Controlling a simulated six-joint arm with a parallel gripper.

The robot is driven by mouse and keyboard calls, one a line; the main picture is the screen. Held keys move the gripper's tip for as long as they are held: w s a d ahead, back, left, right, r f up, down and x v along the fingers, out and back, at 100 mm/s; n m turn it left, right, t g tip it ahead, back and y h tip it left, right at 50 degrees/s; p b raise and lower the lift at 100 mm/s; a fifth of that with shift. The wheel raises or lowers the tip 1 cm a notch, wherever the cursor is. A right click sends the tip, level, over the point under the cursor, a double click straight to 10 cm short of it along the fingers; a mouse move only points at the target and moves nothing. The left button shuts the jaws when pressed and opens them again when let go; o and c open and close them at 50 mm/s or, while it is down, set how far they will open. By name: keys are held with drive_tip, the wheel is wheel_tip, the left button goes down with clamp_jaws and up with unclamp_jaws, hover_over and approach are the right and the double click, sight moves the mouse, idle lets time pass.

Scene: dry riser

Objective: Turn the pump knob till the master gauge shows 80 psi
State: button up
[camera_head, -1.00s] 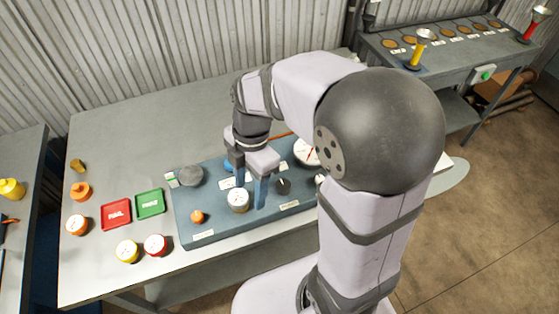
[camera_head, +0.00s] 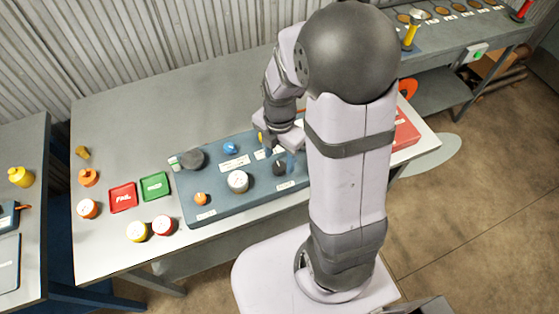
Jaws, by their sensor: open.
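The blue panel (camera_head: 222,204) lies on the grey bench with several fittings on it. A black knob (camera_head: 279,169) stands at its right part, an orange knob (camera_head: 200,198) at its front left and a blue knob (camera_head: 230,148) at its back. The labels are too small to read, so I cannot tell which is the pump knob. A small white-faced gauge (camera_head: 238,181) stands mid-panel. My gripper (camera_head: 279,157) is open, pointing down, just behind and above the black knob; contact is unclear. The large white dial seen earlier, perhaps the master gauge, is hidden by my arm.
A red tray (camera_head: 123,198) and a green tray (camera_head: 155,186) lie left of the panel. A red item (camera_head: 405,132) sits at the bench's right end. The bench's back left is clear.

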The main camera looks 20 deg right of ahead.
sight(279, 166)
drive_tip(key=shift+f, duration=1.6)
drive_tip(key=c, duration=1)
